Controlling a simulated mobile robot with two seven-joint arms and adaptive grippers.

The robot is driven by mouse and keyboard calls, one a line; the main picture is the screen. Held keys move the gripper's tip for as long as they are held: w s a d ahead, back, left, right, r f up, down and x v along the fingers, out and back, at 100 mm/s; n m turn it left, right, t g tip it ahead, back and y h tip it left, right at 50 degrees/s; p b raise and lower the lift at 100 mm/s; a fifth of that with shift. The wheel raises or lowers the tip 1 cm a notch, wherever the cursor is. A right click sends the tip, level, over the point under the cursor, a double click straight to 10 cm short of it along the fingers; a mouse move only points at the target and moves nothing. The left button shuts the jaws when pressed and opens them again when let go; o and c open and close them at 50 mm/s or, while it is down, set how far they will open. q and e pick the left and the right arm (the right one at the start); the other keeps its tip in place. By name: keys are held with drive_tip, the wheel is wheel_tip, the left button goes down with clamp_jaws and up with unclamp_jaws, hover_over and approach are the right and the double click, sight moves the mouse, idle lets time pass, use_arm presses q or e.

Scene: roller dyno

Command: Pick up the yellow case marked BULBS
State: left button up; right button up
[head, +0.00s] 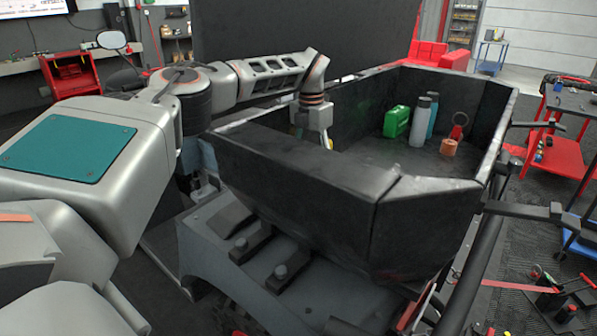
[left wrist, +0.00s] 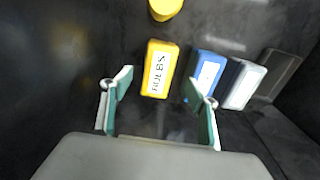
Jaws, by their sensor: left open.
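The yellow case marked BULBS (left wrist: 160,70) stands in the dark bin, seen from above in the left wrist view. My left gripper (left wrist: 158,88) is open, its two green-lined fingers spread to either side below the case, and nothing is between them that I can see held. The case lies just beyond the fingertips, roughly centred between them. In the head view my left arm reaches over the near wall of the black bin (head: 290,170), and the gripper (head: 326,142) is mostly hidden behind that wall. The yellow case is hidden there. My right gripper is not in view.
A blue case (left wrist: 205,72) stands close right of the yellow one, by the right finger, with a grey-white case (left wrist: 243,84) beyond. A yellow round item (left wrist: 165,8) is above. A green case (head: 396,121), bottles (head: 419,122) and an orange item (head: 448,147) stand farther right in the bin.

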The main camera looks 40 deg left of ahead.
use_arm(q)
drive_tip(key=shift+s+a+f, duration=0.1)
drive_tip(key=shift+s+a, duration=0.15)
drive_tip(key=shift+a, duration=0.05)
drive_tip(key=shift+s+f, duration=0.15)
drive_tip(key=shift+f, duration=0.15)
drive_tip(key=shift+d+f+p, duration=0.15)
drive_tip(key=shift+f+p, duration=0.1)
drive_tip(key=shift+f, duration=1.55)
drive_tip(key=shift+d+f+p, duration=0.1)
drive_tip(key=shift+f+p, duration=0.1)
drive_tip(key=shift+f, duration=1.55)
drive_tip(key=c, duration=1.4)
